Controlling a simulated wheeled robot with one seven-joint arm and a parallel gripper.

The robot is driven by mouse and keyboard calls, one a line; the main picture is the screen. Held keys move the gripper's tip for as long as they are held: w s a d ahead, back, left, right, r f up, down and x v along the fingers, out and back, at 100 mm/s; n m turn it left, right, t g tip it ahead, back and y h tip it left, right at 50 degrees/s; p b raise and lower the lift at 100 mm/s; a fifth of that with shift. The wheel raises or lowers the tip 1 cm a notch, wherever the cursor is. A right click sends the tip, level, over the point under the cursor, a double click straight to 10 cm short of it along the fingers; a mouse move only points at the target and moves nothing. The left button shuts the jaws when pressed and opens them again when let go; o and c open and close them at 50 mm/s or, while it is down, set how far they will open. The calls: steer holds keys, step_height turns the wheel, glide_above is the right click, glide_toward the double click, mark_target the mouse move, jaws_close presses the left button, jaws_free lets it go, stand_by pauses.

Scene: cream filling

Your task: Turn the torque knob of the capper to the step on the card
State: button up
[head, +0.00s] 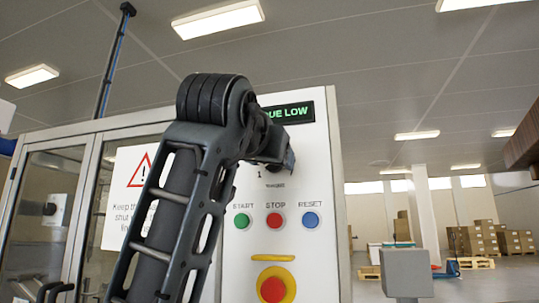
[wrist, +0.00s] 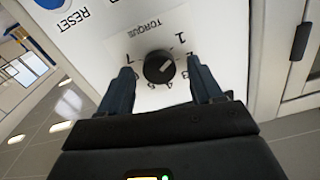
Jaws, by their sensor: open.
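The torque knob (wrist: 153,72) is a round black dial on the capper's white panel, with numbers around it and the word TORQUE beside it. A small pale mark on the knob points roughly toward the 2 and 3 side; the exact step is hard to tell. My gripper (wrist: 159,67) is open, with one finger on each side of the knob; I cannot tell whether they touch it. In the head view my gripper (head: 288,158) covers most of the knob. The capper's display (head: 290,112) shows green text ending in "UE LOW". I see no step card.
Below the knob are the green START (head: 242,220), red STOP (head: 274,220) and blue RESET (head: 311,220) buttons. A red emergency stop (head: 272,289) on yellow is lower. Left are glass doors and a warning sign (head: 117,233). A grey post (head: 406,272) stands to the right.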

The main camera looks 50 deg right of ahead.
steer(key=shift+d, duration=0.2)
steer(key=shift+c, duration=0.3)
steer(key=c, duration=1)
